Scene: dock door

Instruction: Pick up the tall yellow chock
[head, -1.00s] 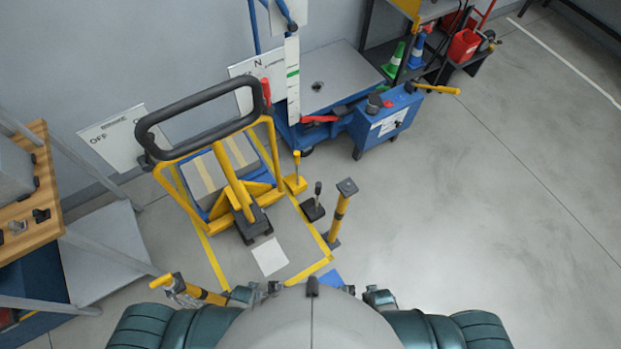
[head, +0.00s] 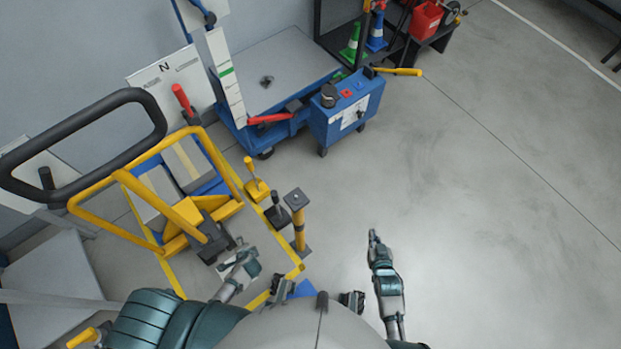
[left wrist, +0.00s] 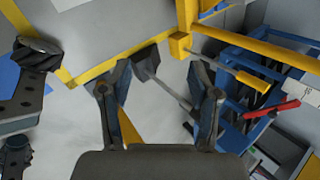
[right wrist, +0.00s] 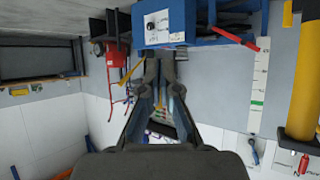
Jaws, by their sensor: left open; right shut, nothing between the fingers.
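The yellow chock (head: 256,188) stands on the floor with its handle upright, near the yellow-framed cart. A black chock (head: 276,214) with a dark handle stands just nearer to me. In the left wrist view the yellow chock (left wrist: 181,46) lies beyond the fingers, upper right, and the black chock (left wrist: 147,60) shows between the fingertips. My left gripper (left wrist: 162,75) is open and empty; in the head view it (head: 243,256) is short of both chocks, left of the post. My right gripper (head: 374,237) is shut and empty over clear floor; its fingers also show in the right wrist view (right wrist: 160,58).
A yellow post (head: 299,225) with a grey square cap stands right of the chocks. The yellow-framed cart (head: 160,148) with a black handle is at left. A blue wheeled unit (head: 345,108) with a yellow handle stands behind. The floor at right is free.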

